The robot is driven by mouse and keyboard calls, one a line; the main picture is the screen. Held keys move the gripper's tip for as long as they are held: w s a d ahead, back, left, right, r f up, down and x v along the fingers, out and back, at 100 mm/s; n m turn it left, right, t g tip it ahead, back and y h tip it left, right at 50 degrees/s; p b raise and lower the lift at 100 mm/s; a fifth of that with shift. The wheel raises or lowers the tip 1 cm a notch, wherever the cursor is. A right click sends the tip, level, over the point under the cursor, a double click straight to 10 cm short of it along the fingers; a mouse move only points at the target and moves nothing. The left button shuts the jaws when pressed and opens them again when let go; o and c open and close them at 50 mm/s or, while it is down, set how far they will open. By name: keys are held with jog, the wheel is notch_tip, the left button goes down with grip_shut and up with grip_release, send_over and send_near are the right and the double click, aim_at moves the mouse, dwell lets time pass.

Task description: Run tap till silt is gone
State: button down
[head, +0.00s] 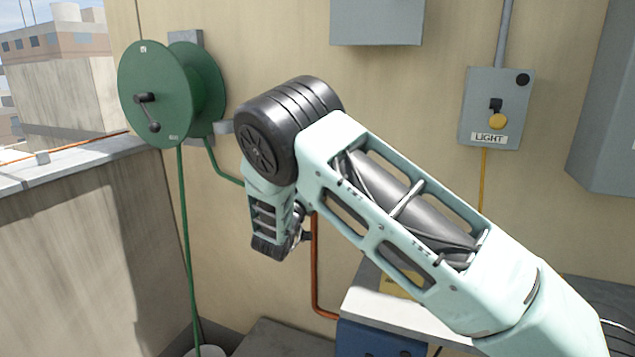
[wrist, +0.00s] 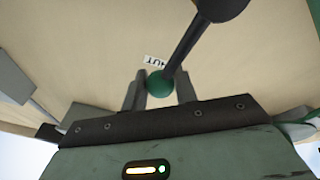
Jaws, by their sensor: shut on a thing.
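In the wrist view, my gripper (wrist: 160,82) has its two fingers on either side of a green ball knob (wrist: 158,85), closed on it. The knob is at the end of a black lever (wrist: 185,48), which runs up and right to a dark round part at the top edge. A white label (wrist: 153,61) behind the knob is partly covered, with letters like "UT" readable. In the head view, my wrist hides the fingers and most of the tap. A copper pipe (head: 316,262) runs down the wall just right of it. Any water or silt is out of sight.
A green hose reel (head: 157,95) is on the wall at left, its hose hanging down. A grey switch box (head: 496,108) marked LIGHT is at right. A pale ledge (head: 405,318) is below my arm. A parapet (head: 70,165) bounds the left.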

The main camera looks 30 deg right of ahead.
jog(key=shift+w+a+n, duration=0.25)
jog(key=shift+a+n, duration=0.05)
jog(key=shift+n, duration=0.3)
jog(key=c, duration=1.1)
grip_release()
jog(key=shift+w, duration=0.1)
jog(key=shift+a, duration=0.1)
jog(key=b+v, duration=0.4)
jog(key=v, duration=1.3)
jog(key=shift+s+f, duration=0.1)
jog(key=shift+s, duration=0.25)
